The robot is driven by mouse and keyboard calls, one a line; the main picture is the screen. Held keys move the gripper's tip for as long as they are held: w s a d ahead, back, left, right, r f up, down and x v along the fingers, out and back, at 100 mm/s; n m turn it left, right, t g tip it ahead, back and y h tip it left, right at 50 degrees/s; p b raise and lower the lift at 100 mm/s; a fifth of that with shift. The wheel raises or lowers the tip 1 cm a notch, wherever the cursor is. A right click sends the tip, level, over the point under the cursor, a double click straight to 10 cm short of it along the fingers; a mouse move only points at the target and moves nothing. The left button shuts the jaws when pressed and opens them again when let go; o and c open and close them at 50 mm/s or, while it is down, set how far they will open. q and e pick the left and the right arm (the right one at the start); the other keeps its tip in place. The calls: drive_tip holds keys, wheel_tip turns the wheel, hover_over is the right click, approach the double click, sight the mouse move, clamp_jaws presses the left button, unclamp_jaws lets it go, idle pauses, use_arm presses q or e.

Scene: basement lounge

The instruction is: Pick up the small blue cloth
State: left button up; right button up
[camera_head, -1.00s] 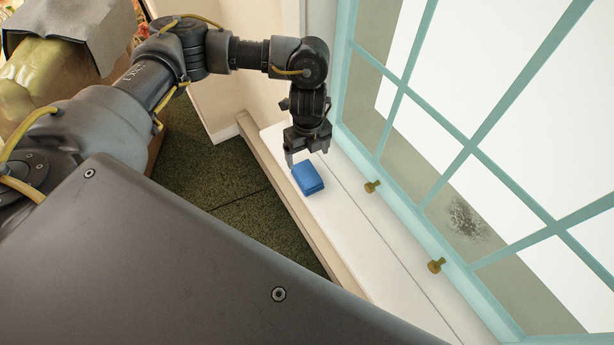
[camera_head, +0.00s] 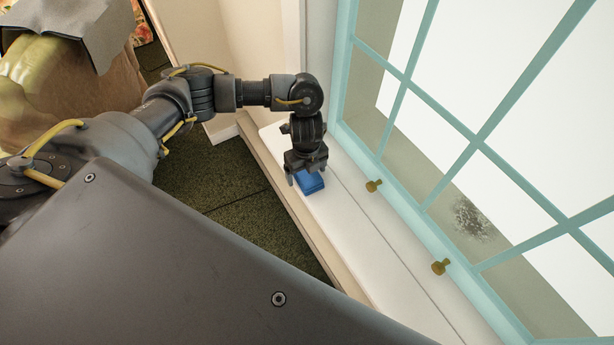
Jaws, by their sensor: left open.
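The small blue cloth (camera_head: 309,183) is a folded, block-like bundle lying on the white window sill (camera_head: 347,232). My left gripper (camera_head: 307,178) points down right over the cloth, with its fingers open. One finger is at the cloth's left side and the other at its right. The gripper body hides the far part of the cloth. I cannot tell whether the fingers touch it. My right gripper is not in view.
The teal-framed window (camera_head: 423,210) rises along the right side of the sill. Two brass knobs (camera_head: 374,186) (camera_head: 440,267) stick out from its lower frame. A dark spot marks one pane. Green carpet (camera_head: 232,200) lies below the sill. The sill nearer me is clear.

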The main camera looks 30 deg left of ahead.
use_arm(q)
drive_tip(key=shift+c, duration=1.5)
drive_tip(key=c, duration=0.7)
drive_tip(key=shift+r, duration=0.1)
drive_tip(key=shift+c, duration=0.3)
drive_tip(key=shift+r, duration=0.4)
wheel_tip(320, 180, up, 2)
drive_tip(key=shift+r+p, duration=0.25)
drive_tip(key=shift+p, duration=0.25)
drive_tip(key=s+d+r, duration=0.1)
drive_tip(key=r, duration=0.1)
drive_tip(key=s+r+p, duration=0.1)
drive_tip(key=s+r, duration=0.1)
drive_tip(key=s+d+r+p, duration=0.1)
drive_tip(key=r, duration=0.1)
drive_tip(key=shift+s+d+r, duration=0.15)
drive_tip(key=shift+s+d, duration=0.05)
drive_tip(key=shift+d, duration=0.1)
drive_tip(key=s+d+r+p, duration=0.1)
drive_tip(key=s+d+r, duration=0.2)
drive_tip(key=s, duration=0.4)
drive_tip(key=shift+s+d+r, duration=0.2)
drive_tip(key=shift+s+d, duration=0.2)
drive_tip(key=shift+d, duration=0.3)
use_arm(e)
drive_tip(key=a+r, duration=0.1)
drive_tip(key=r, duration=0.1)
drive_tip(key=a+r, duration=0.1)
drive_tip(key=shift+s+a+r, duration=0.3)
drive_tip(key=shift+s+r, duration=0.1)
